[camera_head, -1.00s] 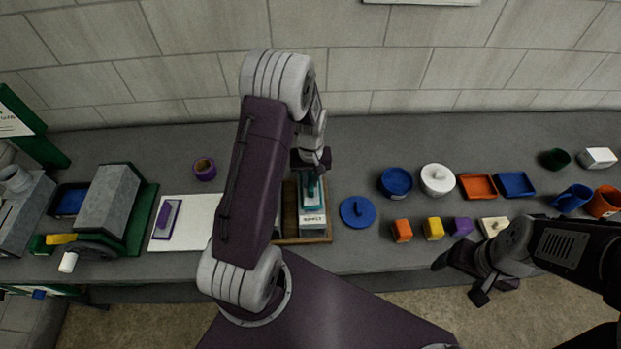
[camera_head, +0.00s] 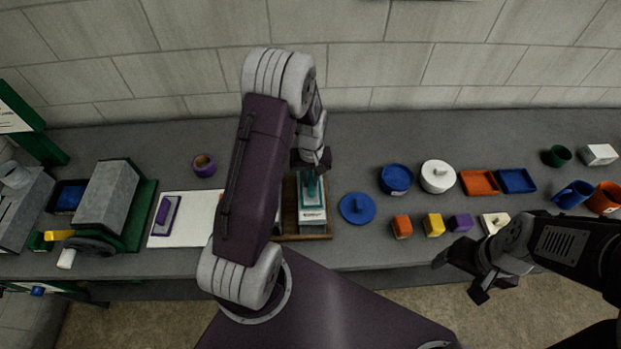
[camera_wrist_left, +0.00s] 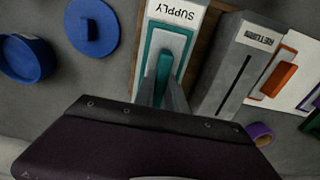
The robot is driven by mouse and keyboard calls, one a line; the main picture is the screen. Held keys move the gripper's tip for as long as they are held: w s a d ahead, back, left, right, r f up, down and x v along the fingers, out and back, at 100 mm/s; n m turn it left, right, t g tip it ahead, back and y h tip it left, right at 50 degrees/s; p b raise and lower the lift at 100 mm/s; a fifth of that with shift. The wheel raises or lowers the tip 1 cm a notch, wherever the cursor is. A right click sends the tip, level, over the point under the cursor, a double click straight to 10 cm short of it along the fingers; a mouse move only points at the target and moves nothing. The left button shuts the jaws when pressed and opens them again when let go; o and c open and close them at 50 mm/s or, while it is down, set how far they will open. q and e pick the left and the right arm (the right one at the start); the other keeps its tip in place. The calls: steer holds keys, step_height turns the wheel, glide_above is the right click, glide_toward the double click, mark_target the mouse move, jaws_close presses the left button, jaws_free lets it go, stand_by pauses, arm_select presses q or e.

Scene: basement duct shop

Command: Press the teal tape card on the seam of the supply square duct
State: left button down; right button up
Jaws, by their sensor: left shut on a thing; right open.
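The card lies flat over the top of the supply square duct (camera_head: 312,226), a grey block with a SUPPLY label (camera_wrist_left: 178,13). The card covers the seam, and I cannot tell if it touches the duct all along. My right gripper (camera_head: 461,275) is open and empty near the front edge, at the right.
The return duct (camera_wrist_left: 228,68), with a dark open seam, stands beside the supply duct on a wooden tray (camera_head: 318,237). A white mat (camera_head: 196,232) holds a purple card (camera_head: 165,215) and an orange card (camera_wrist_left: 279,79). A blue lid (camera_head: 357,208) lies close right of the tray.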

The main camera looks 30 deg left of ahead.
mark_target(311, 179)
arm_select(q)
steer(key=shift+f+b, duration=0.3)
steer(key=shift+f, duration=0.1)
stand_by(0.4)
steer(key=shift+s+f, duration=0.1)
stand_by(1.1)
step_height(311, 179, up, 8)
steer(key=p, duration=0.7)
stand_by(0.4)
